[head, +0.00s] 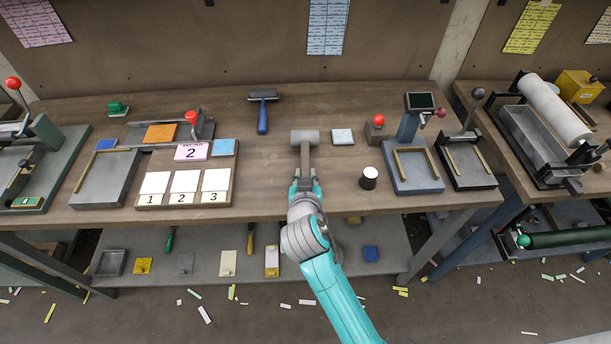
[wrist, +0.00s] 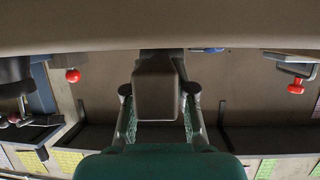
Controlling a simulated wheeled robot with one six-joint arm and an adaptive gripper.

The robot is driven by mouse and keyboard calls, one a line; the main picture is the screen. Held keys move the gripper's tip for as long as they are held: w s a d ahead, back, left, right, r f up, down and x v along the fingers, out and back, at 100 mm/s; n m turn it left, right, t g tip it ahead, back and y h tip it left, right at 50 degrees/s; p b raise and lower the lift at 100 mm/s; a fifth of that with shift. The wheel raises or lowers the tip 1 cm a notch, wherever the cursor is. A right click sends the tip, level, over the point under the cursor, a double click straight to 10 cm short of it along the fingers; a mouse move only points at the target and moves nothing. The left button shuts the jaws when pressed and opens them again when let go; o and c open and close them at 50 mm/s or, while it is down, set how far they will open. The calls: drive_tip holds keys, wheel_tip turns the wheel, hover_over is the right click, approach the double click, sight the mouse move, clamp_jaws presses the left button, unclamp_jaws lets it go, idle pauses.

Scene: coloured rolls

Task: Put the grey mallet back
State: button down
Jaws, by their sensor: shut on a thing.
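The grey mallet (head: 305,138) is above the middle of the wooden bench in the head view, its grey head pointing away from me and its handle towards my arm. My gripper (head: 306,182) is shut on the mallet's handle. In the wrist view the mallet (wrist: 156,95) shows as a brownish-grey block between the two fingers of my gripper (wrist: 158,105). Whether the mallet touches the bench top, I cannot tell. The exact grip on the handle is partly hidden by the fingers.
On the bench (head: 330,190), a blue-handled roller (head: 263,110) lies behind left and a white tile (head: 342,136) lies to the right. A black-and-white cup (head: 368,178) stands right of my gripper. Numbered white cards (head: 185,182) are on the left; a blue-based press (head: 412,165) is on the right.

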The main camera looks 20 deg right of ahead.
drive_tip(key=shift+f, duration=0.5)
drive_tip(key=shift+c, duration=2)
unclamp_jaws()
drive_tip(key=shift+s, duration=0.15)
drive_tip(key=shift+v, duration=2.85)
drive_tip(key=shift+a, duration=0.1)
